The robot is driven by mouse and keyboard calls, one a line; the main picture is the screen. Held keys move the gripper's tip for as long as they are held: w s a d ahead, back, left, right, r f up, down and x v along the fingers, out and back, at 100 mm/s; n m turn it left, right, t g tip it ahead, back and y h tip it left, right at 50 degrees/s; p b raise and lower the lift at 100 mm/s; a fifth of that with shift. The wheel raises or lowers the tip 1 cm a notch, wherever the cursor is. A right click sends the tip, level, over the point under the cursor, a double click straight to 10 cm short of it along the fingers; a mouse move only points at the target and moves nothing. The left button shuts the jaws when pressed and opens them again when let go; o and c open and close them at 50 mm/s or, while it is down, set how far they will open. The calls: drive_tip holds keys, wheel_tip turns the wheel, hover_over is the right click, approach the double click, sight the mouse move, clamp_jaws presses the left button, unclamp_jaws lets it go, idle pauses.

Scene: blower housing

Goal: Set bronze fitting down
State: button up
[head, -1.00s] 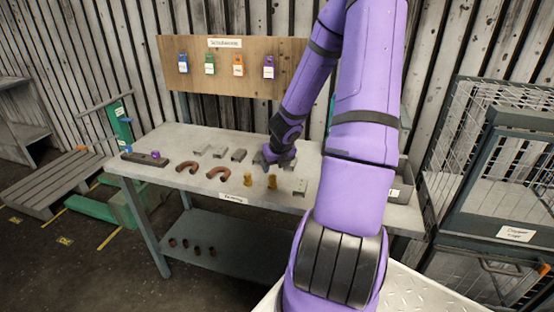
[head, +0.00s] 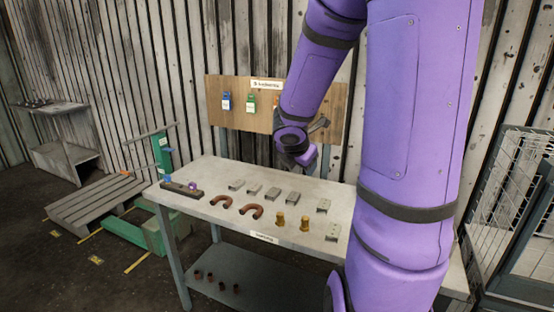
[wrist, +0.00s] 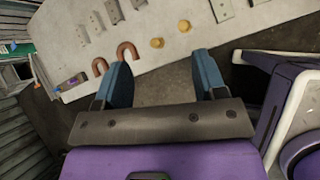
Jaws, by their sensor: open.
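Two bronze fittings stand upright near the front edge of the workbench (head: 225,165), a left one (head: 281,219) and a right one (head: 305,223). They also show in the wrist view, one (wrist: 157,42) and the other (wrist: 184,26), beyond my fingers. My gripper (wrist: 162,64) is open with nothing between its blue fingers. It is raised clear of the bench top, apart from both fittings. In the head view my wrist hangs over the back of the bench, and the fingers there are hard to make out.
Brown U-shaped pipes (head: 250,211) lie left of the fittings. Several grey blocks (head: 254,190) sit behind them, and grey plates (head: 323,206) lie to the right. A dark holder (head: 182,189) is at the left end. A wire cage (head: 515,205) stands at the right.

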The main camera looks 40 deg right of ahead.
drive_tip(key=s+a+r+m+y, duration=0.2)
drive_tip(key=s+a+r+m, duration=0.2)
drive_tip(key=a, duration=0.4)
drive_tip(key=s+a+r+m+t+y, duration=0.1)
drive_tip(key=s+a+r+m+y, duration=0.1)
drive_tip(key=s+a+r+m, duration=0.3)
drive_tip(key=s+a+r+m+y, duration=0.2)
drive_tip(key=s+a+r+m, duration=0.3)
drive_tip(key=a+m, duration=0.4)
drive_tip(key=shift+s+a+m+t+y, duration=0.4)
drive_tip(key=shift+s+a, duration=0.4)
